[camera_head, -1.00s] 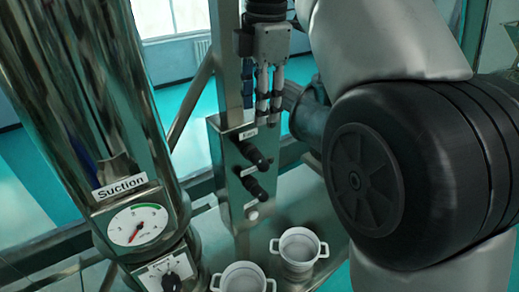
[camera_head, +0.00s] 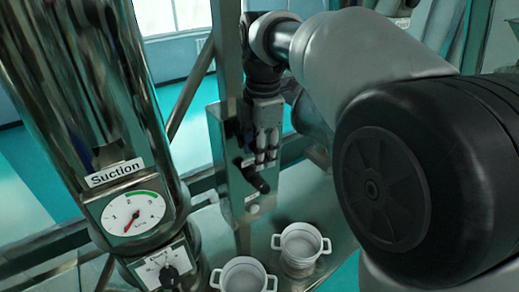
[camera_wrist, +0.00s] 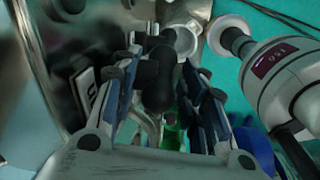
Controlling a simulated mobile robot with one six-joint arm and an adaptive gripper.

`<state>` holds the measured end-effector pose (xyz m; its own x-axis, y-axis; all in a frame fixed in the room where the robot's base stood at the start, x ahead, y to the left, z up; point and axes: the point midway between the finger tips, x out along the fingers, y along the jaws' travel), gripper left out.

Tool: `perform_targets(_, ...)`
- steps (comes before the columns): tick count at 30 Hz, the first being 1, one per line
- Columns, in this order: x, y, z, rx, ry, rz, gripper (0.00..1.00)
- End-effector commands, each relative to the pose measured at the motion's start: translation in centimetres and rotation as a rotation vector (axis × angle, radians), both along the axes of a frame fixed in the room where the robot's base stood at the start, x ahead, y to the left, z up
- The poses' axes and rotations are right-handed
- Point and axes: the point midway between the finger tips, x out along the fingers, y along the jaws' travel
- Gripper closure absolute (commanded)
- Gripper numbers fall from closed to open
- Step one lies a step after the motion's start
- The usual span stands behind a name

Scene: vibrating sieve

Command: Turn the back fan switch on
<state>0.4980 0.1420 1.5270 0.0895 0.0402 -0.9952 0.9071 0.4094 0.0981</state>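A metal switch box (camera_head: 224,170) stands on the shelf behind the suction column. A black lever-like switch (camera_head: 256,181) sticks out of its lower front. The upper switch with the fan label, visible earlier, is hidden behind my gripper (camera_head: 262,155) in the head view. In the wrist view, my gripper (camera_wrist: 160,100) has its blue-padded fingers apart, with a black switch knob (camera_wrist: 160,72) between them. I cannot tell whether the fingers touch the knob. A partly hidden white label (camera_wrist: 84,95) shows left of the fingers.
Two white two-handled pots (camera_head: 301,245) stand on the metal shelf below the box. The suction column (camera_head: 105,110), with a gauge (camera_head: 133,214) and a knob (camera_head: 169,275), stands at left. A white device with a red display (camera_wrist: 285,75) is at right in the wrist view.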

Motion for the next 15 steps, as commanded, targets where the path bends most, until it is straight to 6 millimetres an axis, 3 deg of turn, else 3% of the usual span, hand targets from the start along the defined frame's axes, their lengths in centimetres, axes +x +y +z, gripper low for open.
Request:
perform_targets(5,0.0,0.0,0.0,0.0,0.0,0.0,0.61)
perform_targets(15,0.0,-0.01,0.02,0.0,0.001,0.0,0.83)
